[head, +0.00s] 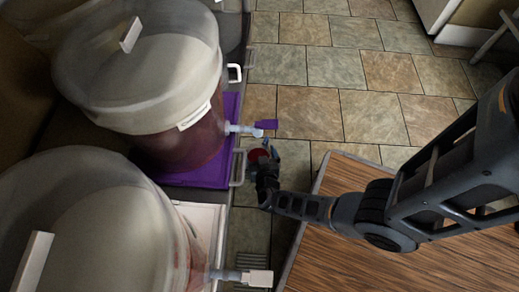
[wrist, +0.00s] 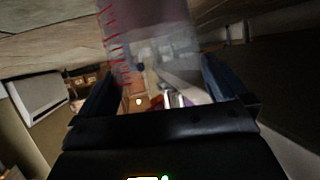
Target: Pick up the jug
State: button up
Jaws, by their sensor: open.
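The jug is clear, with red measuring marks. It fills the upper middle of the wrist view (wrist: 150,45), lying beyond and partly between the fingers. In the head view, a small clear and reddish shape that looks like the jug (head: 257,158) shows at my gripper (head: 267,176), below the far bucket's tap; my gripper partly hides it. My gripper is open in the wrist view (wrist: 155,92), with one dark finger on each side. I cannot tell whether either finger touches the jug.
A large lidded bucket of dark red liquid (head: 175,150) stands on a purple mat (head: 238,110), its purple-handled tap (head: 262,127) over the edge. A nearer bucket (head: 95,235) has a white tap (head: 257,278). A wooden surface (head: 400,265) lies under my arm. Tiled floor (head: 340,70) is open beyond.

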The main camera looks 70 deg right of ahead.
jog(key=shift+b+x, duration=0.3)
jog(key=shift+x, duration=0.7)
jog(key=c, duration=1.3)
jog(key=shift+c, duration=1.2)
jog(key=shift+r, duration=0.1)
